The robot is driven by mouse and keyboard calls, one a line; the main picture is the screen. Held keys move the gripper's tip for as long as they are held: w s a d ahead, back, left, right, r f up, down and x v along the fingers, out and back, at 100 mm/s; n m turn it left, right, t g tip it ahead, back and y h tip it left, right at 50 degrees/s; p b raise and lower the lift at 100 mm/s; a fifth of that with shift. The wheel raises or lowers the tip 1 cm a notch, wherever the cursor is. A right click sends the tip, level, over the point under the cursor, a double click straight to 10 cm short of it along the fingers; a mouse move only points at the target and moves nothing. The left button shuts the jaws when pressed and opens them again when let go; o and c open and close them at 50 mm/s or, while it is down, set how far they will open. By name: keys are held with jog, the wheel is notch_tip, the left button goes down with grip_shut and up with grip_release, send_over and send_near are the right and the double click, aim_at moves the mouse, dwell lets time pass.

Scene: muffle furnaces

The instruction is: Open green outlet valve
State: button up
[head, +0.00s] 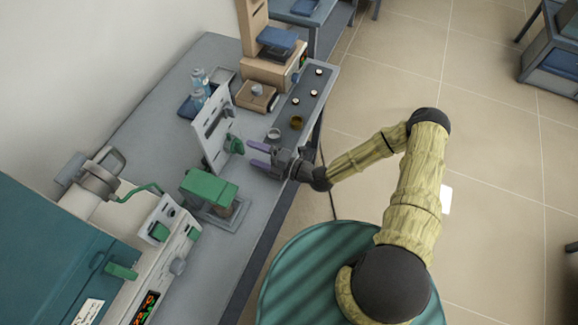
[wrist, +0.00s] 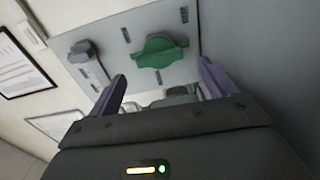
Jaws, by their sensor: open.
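The green outlet valve (head: 235,145) is a green handle on an upright pale panel (head: 214,138) on the bench. In the wrist view the green valve (wrist: 157,52) is seen face on, its bar lying roughly across the picture. My gripper (head: 257,155) has purple fingers and is open, just right of the valve in the head view. In the wrist view my gripper's fingers (wrist: 163,78) stand apart on either side below the valve. A gap shows between the fingers and the valve; nothing is held.
A dark knob (wrist: 82,50) sits left of the valve on the panel. A green-topped box (head: 208,187) stands nearby on the bench (head: 160,105). Bottles (head: 198,88) stand behind the panel. A furnace (head: 60,260) fills the lower left.

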jog(key=b+v, duration=0.1)
jog(key=v, duration=1)
jog(key=shift+s+d+b, duration=0.15)
jog(key=shift+b, duration=0.2)
jog(key=s+d+r+n+g+h+p, duration=0.1)
jog(key=s+d+r+n+g+h, duration=0.3)
jog(key=n, duration=0.7)
jog(key=s+d+r+n+g+h+p, duration=0.1)
jog(key=s+d+r+n+g+h, duration=0.15)
jog(key=s+n+g, duration=0.6)
jog(key=w+d+r+n+t+h, duration=0.3)
jog(key=d+r+n+t+h, duration=0.1)
jog(key=r+n, duration=0.4)
jog(key=w+d+r+n+t+h+p, duration=0.1)
jog(key=w+d+r+n+t+h, duration=0.2)
jog(key=r+n+h, duration=0.3)
notch_tip(320, 180, up, 3)
jog(key=d+n+t, duration=0.1)
jog(key=n, duration=0.6)
jog(key=shift+d, duration=0.15)
jog(key=shift+w, duration=0.1)
